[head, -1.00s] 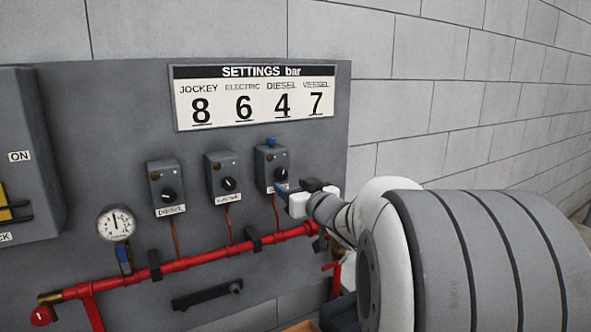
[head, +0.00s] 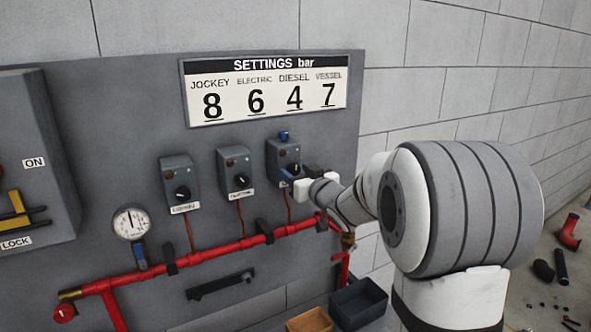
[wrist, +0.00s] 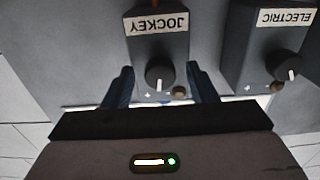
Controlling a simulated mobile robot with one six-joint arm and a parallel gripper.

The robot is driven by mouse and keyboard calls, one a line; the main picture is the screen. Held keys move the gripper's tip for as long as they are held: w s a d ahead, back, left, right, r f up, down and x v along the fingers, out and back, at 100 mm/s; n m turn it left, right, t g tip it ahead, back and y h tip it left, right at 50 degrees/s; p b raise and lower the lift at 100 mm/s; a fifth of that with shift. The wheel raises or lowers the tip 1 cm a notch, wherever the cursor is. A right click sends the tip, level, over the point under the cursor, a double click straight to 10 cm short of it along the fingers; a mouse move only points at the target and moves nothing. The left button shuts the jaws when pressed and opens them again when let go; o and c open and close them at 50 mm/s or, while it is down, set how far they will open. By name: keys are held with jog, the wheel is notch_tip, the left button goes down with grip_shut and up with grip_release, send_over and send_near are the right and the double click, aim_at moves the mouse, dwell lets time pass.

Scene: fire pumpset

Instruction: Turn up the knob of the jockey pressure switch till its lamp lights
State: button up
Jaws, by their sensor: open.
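The jockey pressure switch (head: 284,152) is the rightmost of three grey boxes on the panel. In the wrist view it appears upside down, with its JOCKEY label (wrist: 157,23) and black knob (wrist: 159,73). The knob's white mark points down in that picture, towards the lamp side. The small lamp (wrist: 179,92) looks dull brown and unlit. My gripper (wrist: 160,80) is open, its blue fingers on either side of the knob with gaps. In the head view my gripper (head: 291,180) is at the box's lower front; the knob there is partly hidden.
The electric switch (head: 236,172) and diesel switch (head: 180,183) stand to the left. A settings board (head: 265,88) above reads jockey 8, electric 6, diesel 4, vessel 7. A red pipe (head: 215,252) and gauge (head: 132,223) lie below. Bins (head: 357,303) stand beneath.

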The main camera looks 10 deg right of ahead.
jog(key=shift+w+a, duration=0.1)
jog(key=shift+w, duration=0.2)
jog(key=shift+c, duration=0.5)
jog(key=c, duration=0.9)
jog(key=shift+o, duration=0.2)
jog(key=shift+m, duration=0.3)
jog(key=o, duration=1)
jog(key=shift+c, duration=0.2)
